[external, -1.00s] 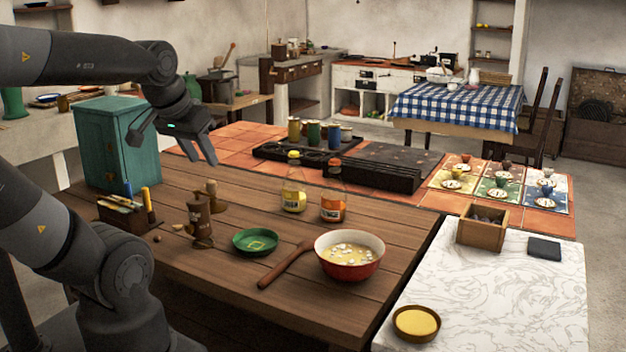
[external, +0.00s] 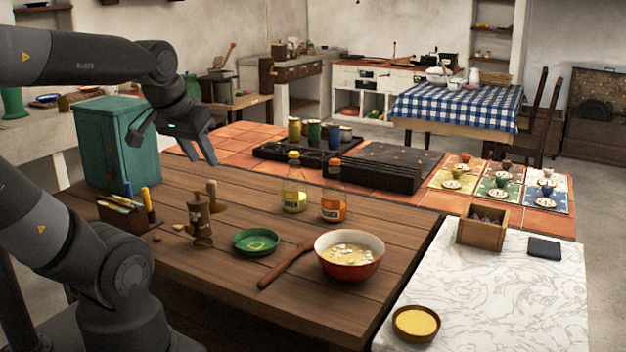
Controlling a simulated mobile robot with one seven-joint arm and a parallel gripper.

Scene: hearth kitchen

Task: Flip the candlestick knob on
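My gripper (external: 172,150) is at the upper left of the external view, above the wooden table and in front of the green cabinet. Its two fingers are spread wide with nothing between them. A brown turned wooden piece (external: 199,215), like a mill, stands on the table below and to the right of my gripper. A slim wooden post on a round base (external: 212,188) stands just behind it and is partly hidden. I cannot tell which of these is the candlestick, and no knob is clear at this size. My gripper touches neither.
The green cabinet (external: 103,142) stands beside my gripper. A pen box (external: 121,215), green dish (external: 256,241), two bottles (external: 294,190), a wooden spoon (external: 286,266) and a red bowl (external: 349,268) are on the table. The stove top (external: 375,170) lies behind.

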